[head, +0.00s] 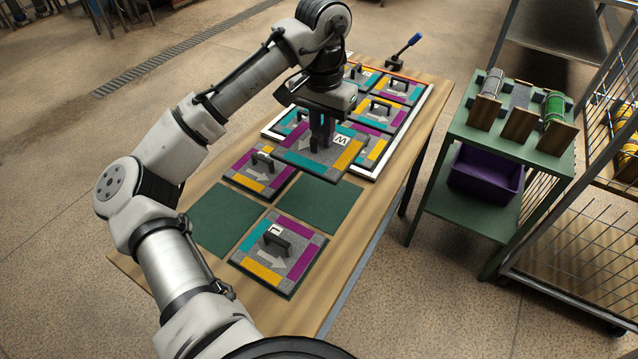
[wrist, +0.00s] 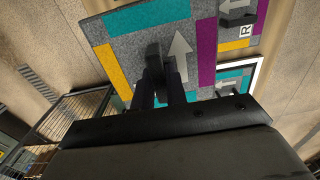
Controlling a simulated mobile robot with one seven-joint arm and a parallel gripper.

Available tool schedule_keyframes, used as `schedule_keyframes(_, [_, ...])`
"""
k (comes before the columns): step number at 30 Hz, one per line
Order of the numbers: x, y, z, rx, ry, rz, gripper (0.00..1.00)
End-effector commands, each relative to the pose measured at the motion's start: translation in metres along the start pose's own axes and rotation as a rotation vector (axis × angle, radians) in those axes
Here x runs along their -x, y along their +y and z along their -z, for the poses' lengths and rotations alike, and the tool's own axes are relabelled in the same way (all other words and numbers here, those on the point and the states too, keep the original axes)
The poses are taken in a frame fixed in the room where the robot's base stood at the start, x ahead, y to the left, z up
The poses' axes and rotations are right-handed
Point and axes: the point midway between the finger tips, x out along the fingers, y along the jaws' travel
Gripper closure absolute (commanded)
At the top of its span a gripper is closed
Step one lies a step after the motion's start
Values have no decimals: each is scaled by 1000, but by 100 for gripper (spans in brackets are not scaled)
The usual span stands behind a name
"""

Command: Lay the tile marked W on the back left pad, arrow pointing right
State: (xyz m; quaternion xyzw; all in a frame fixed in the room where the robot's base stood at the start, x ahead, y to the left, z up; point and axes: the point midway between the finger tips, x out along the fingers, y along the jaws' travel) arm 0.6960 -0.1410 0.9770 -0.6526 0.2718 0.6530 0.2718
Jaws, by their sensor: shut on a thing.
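The tile marked W (head: 348,155) is grey with teal, purple and yellow edge strips. Two green pads are bare, one at left (head: 222,212) and one at right (head: 325,207). A tile marked R (head: 238,178) and another lettered tile (head: 292,270) lie in the same pad area.
The white-rimmed tray (head: 405,128) holds several more handled tiles. A green cart (head: 470,205) with a purple bin (head: 483,178) and a wire rack (head: 570,255) stand to the right.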

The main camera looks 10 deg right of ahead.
Motion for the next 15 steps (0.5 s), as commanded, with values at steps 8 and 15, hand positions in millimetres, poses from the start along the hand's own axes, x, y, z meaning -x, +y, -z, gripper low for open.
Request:
schedule_keyframes(8, [-73,0,-1,1,-2,-1,100])
schedule_keyframes(15, [-106,0,0,0,1,1,100])
